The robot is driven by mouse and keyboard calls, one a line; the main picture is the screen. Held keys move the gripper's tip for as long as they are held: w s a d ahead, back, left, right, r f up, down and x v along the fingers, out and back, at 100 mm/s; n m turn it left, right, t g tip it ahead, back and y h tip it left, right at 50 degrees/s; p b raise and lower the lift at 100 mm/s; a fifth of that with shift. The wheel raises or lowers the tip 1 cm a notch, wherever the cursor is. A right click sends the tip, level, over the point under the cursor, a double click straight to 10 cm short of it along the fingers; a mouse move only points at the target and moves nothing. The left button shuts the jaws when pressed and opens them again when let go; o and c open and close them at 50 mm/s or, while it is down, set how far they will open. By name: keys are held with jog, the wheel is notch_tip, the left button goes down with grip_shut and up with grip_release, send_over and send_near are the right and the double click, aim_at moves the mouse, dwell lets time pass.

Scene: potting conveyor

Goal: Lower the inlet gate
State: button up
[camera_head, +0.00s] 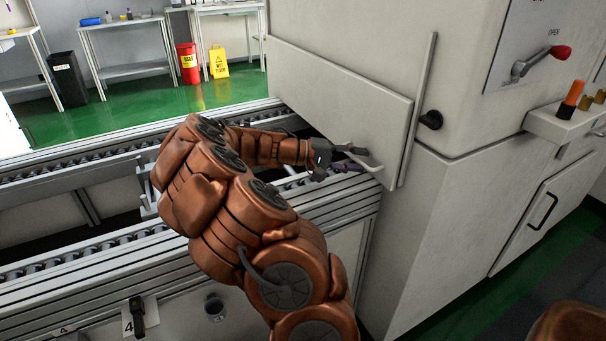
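The inlet gate (335,95) is a pale grey panel on the side of the large machine, above the conveyor. Its lower edge slants just over the rollers, and a light handle (371,160) juts out near its lower right corner. My gripper (352,158) is at this handle, reaching in from the left with its dark fingers close to it. The fingers overlap the handle in the picture. I cannot tell whether they are closed on it or only beside it.
Roller conveyor rails (75,255) run from the left to the machine. A vertical bar (418,110) and a black knob (431,120) are right of the gate. A red-tipped lever (540,62) sits higher, by an OPEN label. Open green floor (130,105) lies behind.

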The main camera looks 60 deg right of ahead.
aim_at(372, 144)
notch_tip(372, 144, up, 5)
jog(key=shift+p, duration=1.05)
jog(key=r+v, duration=0.1)
jog(key=v, duration=0.7)
jog(key=s+a+n+t+y+p, duration=0.1)
jog(key=a+t+p, duration=0.1)
jog(key=a, duration=0.6)
jog(key=s+a+r+n+t+y+p, duration=0.1)
jog(key=a+t+y+p, duration=0.1)
jog(key=a, duration=0.6)
jog(key=s+a+r+n+t+y+p, duration=0.1)
jog(key=a+t+y+p, duration=0.1)
jog(key=a, duration=0.6)
jog(key=shift+s+a+r+n+t+p, duration=0.15)
jog(key=shift+s+a+n+t+p, duration=0.15)
jog(key=shift+t+p, duration=0.65)
jog(key=shift+d, duration=0.1)
